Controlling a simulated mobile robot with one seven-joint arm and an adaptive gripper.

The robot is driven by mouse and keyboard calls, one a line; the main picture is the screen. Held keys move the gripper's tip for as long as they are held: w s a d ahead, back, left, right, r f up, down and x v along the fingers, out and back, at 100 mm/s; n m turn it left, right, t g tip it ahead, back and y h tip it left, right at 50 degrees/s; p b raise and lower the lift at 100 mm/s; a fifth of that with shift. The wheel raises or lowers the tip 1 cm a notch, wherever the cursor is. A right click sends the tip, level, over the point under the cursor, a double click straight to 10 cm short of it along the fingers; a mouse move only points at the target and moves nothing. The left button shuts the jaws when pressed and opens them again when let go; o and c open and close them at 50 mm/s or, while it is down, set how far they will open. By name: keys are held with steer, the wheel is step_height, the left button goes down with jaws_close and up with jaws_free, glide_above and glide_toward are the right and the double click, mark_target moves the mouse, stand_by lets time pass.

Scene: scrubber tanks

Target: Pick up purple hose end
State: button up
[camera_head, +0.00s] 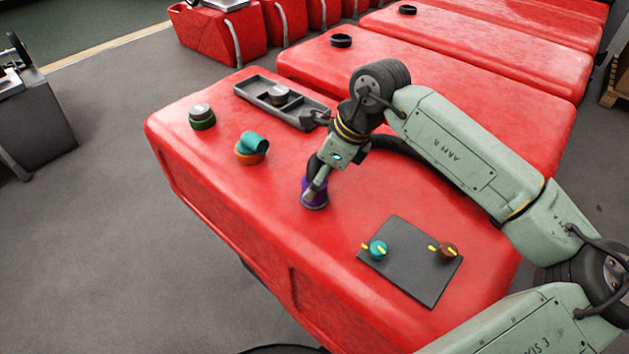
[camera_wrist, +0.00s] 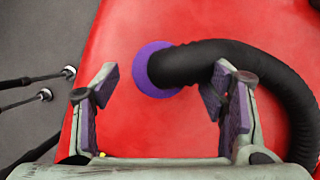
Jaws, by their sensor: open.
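The purple hose end (camera_head: 322,204) is on the top of the near red tank, partly hidden by my gripper (camera_head: 313,188) in the head view. In the wrist view, the purple ring of the hose end (camera_wrist: 143,70) lies ahead of my open gripper (camera_wrist: 166,77), between the fingers and nearer the left one. The black hose (camera_wrist: 235,52) runs right from the ring, past the right fingertip, and curves down at the right edge. The fingers have purple pads, and the left finger is apart from the ring.
A dark panel (camera_head: 405,275) with a teal knob (camera_head: 377,249) and a brown knob (camera_head: 447,251) lies at right. The tank's front left is clear.

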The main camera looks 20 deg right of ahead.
steer(key=shift+x, duration=1.15)
steer(key=c, duration=1.4)
